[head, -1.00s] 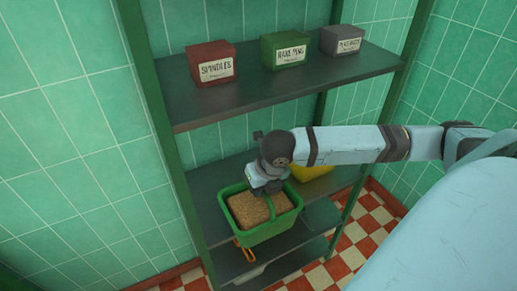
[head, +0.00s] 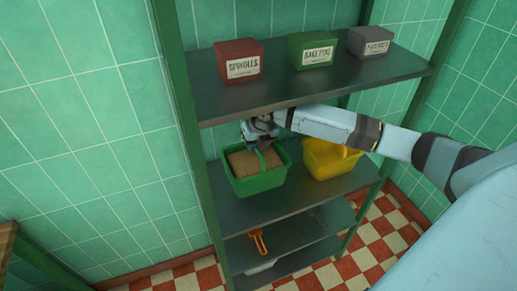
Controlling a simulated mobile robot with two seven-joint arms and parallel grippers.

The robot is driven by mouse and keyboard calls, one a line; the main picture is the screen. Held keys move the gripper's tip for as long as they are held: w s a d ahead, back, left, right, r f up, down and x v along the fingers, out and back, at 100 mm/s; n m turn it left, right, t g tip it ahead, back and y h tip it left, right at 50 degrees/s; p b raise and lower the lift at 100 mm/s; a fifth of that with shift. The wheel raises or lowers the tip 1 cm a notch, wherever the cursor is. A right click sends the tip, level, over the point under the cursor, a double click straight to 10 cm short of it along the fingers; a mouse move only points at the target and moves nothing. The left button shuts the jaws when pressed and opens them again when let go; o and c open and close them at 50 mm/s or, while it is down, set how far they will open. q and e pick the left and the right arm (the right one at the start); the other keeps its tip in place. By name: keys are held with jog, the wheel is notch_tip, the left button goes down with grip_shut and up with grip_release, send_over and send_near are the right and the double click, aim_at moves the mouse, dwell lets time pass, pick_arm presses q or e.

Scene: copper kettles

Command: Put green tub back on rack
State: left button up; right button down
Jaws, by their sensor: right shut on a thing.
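The green tub (head: 262,184), filled with a tan grainy material, is at the left part of the rack's middle shelf (head: 290,202). Its base looks at or just above the shelf; I cannot tell whether it touches. My right gripper (head: 262,150) is over the tub, shut on its green handle. The fingertips are partly hidden by the wrist. The rack (head: 197,150) has dark shelves and green posts. My left gripper is not in view.
A yellow tub (head: 330,160) stands right of the green tub. The upper shelf holds a red box (head: 239,62), a green box (head: 313,50) and a grey box (head: 370,42). An orange-handled tool (head: 258,241) is on a lower shelf.

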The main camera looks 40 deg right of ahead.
jog(key=shift+f+p, duration=0.45)
jog(key=shift+f, duration=2.35)
jog(key=shift+w+f, duration=0.1)
jog(key=shift+f, duration=0.25)
jog(key=shift+w+d+f, duration=0.1)
jog(key=shift+w+f, duration=0.05)
jog(key=shift+f, duration=0.1)
jog(key=c, duration=1.1)
grip_release()
jog(key=shift+f, duration=0.1)
